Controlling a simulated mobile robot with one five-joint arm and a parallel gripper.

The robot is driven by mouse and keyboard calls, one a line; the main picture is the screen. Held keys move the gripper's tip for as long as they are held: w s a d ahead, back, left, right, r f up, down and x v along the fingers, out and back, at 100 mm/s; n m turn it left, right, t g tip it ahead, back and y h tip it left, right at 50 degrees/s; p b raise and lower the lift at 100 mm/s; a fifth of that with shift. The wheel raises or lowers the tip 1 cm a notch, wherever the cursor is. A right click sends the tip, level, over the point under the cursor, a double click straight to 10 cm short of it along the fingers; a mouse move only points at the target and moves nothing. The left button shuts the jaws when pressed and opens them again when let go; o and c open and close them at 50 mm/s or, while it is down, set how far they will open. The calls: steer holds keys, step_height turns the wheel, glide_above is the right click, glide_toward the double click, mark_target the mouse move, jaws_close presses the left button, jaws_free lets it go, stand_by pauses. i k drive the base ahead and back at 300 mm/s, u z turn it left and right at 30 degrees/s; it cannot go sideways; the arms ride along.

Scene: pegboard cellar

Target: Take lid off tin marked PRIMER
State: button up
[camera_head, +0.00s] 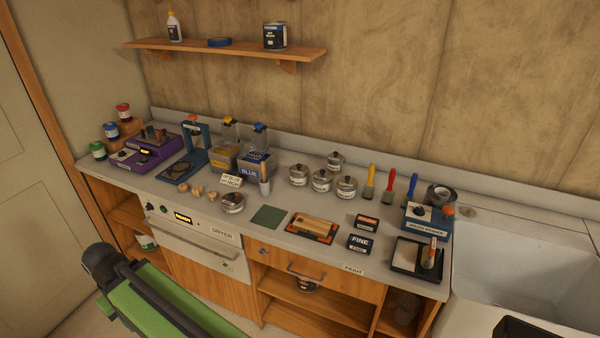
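A cluster of several small metal tins with knobbed lids stands at the back middle of the counter in the head view. There is a left tin (298,176), a middle tin (321,182), a right tin (346,188) and a rear tin (335,161). Their lids appear to be on. The white labels are too small for me to tell which one reads PRIMER. My green arm shows at the lower left, well short of the tins. My gripper's fingers are not in view.
Paint brushes (389,185) stand right of the tins, and a blue-labelled container (257,162) stands left. A sanding block (313,227), a green pad (268,217) and an open low tin (232,203) lie in front. A sink (520,265) is at right.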

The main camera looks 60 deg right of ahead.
mark_target(321, 175)
steer(key=z, duration=0.1)
steer(key=i, duration=1.25)
steer(key=z, duration=0.8)
